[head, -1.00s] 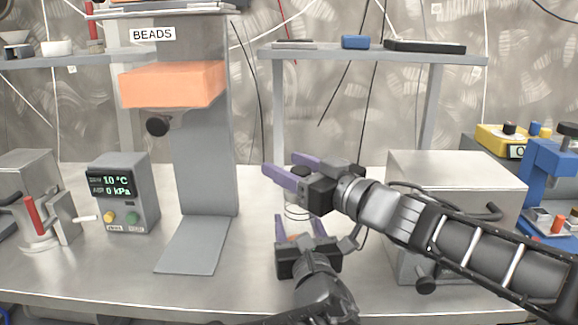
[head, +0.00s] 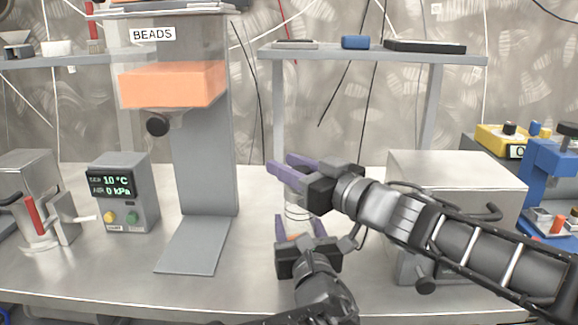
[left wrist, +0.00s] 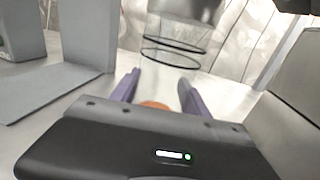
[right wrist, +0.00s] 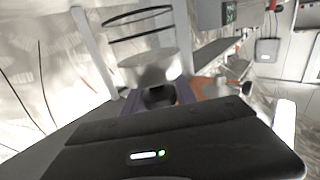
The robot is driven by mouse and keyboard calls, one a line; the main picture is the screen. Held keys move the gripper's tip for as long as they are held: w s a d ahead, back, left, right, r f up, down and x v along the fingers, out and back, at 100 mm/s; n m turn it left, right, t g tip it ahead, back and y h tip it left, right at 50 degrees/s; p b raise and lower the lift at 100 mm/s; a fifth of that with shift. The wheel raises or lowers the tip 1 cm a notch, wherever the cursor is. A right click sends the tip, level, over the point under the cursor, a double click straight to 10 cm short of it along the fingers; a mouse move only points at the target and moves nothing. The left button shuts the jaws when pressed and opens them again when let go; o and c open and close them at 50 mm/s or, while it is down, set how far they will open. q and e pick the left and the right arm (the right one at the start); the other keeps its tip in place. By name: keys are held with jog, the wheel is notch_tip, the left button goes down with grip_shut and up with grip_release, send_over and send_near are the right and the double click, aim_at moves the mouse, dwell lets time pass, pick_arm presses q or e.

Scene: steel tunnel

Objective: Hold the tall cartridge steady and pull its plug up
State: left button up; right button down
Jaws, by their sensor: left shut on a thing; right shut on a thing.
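The tall cartridge is a clear tube with two thin dark rings; it shows between my grippers in the head view (head: 297,214), and its rings show in the left wrist view (left wrist: 172,50). Something orange (left wrist: 155,104) is low in it. My left gripper (head: 298,232) is shut on the cartridge's lower part. My right gripper (head: 280,168) is above it, shut on the plug's dark knob (right wrist: 158,96). The plug's grey metal body (right wrist: 148,68) shows in the right wrist view and at the top of the left wrist view (left wrist: 186,12). I cannot tell how far it sits in the tube.
The BEADS dispenser (head: 205,150) stands to the left on its grey foot. A display box (head: 124,192) is further left. A large metal box (head: 455,172) stands right, behind my right arm. The bench front is clear.

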dwell(0.9)
jog(key=shift+r, duration=0.7)
jog(key=c, duration=1)
grip_release()
jog(key=shift+f, duration=0.1)
jog(key=v, duration=1.2)
